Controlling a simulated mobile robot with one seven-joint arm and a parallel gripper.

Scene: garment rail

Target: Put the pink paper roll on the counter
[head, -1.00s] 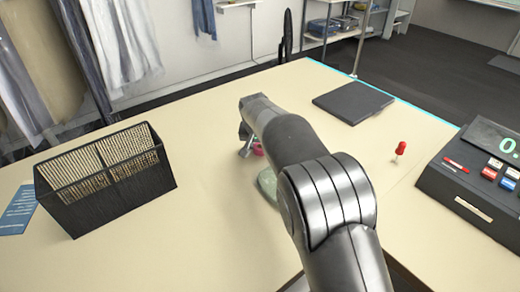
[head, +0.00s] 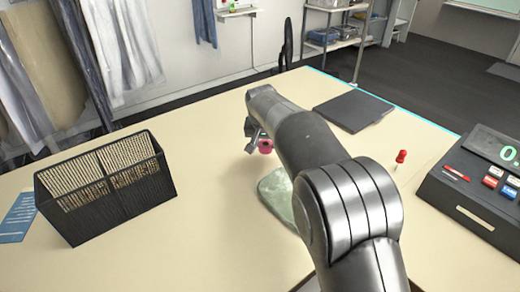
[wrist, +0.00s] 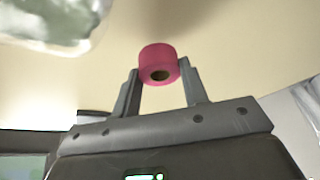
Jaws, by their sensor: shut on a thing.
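The pink paper roll (wrist: 158,60) is between the fingertips of my gripper (wrist: 160,80) in the wrist view, with its dark core hole facing the camera. My gripper is shut on it. In the head view the roll (head: 265,146) shows partly beside my gripper (head: 256,142), above the middle of the counter. The pale counter (head: 225,215) spreads beneath. The roll appears apart from the counter surface, though the exact height is hard to tell. My arm hides part of the counter.
A pale green bag-like thing (head: 278,200) lies beside my arm. A dark flat pad (head: 354,109), a red pin (head: 401,158) and a cash register (head: 478,185) are at right. The counter's middle left is clear.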

